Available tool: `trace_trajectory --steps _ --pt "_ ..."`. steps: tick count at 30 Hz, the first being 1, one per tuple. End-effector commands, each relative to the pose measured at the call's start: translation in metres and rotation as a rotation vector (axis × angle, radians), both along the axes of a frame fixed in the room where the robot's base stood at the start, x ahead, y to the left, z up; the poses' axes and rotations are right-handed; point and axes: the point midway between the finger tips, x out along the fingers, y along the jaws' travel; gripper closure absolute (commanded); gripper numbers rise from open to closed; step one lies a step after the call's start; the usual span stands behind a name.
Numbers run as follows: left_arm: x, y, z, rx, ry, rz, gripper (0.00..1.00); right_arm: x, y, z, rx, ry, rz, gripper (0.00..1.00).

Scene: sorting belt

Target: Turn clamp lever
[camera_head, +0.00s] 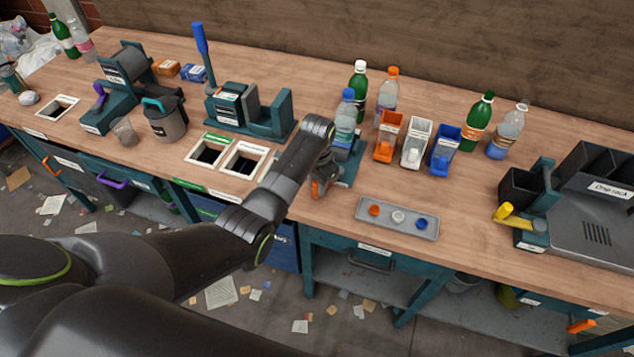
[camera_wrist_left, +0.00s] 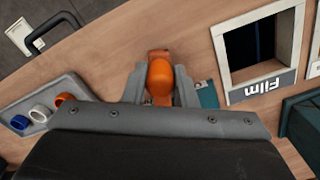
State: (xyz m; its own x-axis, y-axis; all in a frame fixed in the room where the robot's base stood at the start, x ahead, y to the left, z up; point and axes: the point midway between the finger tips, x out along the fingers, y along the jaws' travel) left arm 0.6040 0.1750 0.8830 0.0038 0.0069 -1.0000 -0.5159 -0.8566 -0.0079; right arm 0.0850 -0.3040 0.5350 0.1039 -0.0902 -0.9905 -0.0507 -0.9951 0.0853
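The clamp (camera_head: 346,160) is a teal fixture on the bench that holds a clear blue-capped bottle (camera_head: 345,120) upright. Its orange lever (camera_head: 318,188) is on the near side, partly hidden by my left arm in the head view. In the left wrist view the rounded orange lever (camera_wrist_left: 160,80) lies between the two grey fingers of my left gripper (camera_wrist_left: 160,72). The fingers press close on both sides of it, with no clear gap. My left arm reaches over the bench from the left. My right gripper is not in view.
A grey tray (camera_head: 397,219) with three coloured rings lies to the right. Small orange, white and blue bins (camera_head: 415,143) and several bottles stand behind. Framed bench openings (camera_head: 245,159) lie to the left.

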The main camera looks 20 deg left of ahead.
Motion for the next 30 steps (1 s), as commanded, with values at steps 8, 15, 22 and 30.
trace_trajectory --steps 8,15,22,30 --pt "0.0 0.0 0.0 0.0 0.0 0.0 1.0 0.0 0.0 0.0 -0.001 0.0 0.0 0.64" --pt "0.002 0.004 0.001 0.001 0.0 -0.038 1.0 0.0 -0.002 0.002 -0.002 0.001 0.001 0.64" --pt "0.008 0.016 0.001 0.002 0.0 -0.167 1.0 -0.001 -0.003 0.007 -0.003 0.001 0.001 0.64" --pt "0.024 0.034 0.0 0.002 -0.001 -0.411 1.0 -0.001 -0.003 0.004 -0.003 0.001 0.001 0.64"
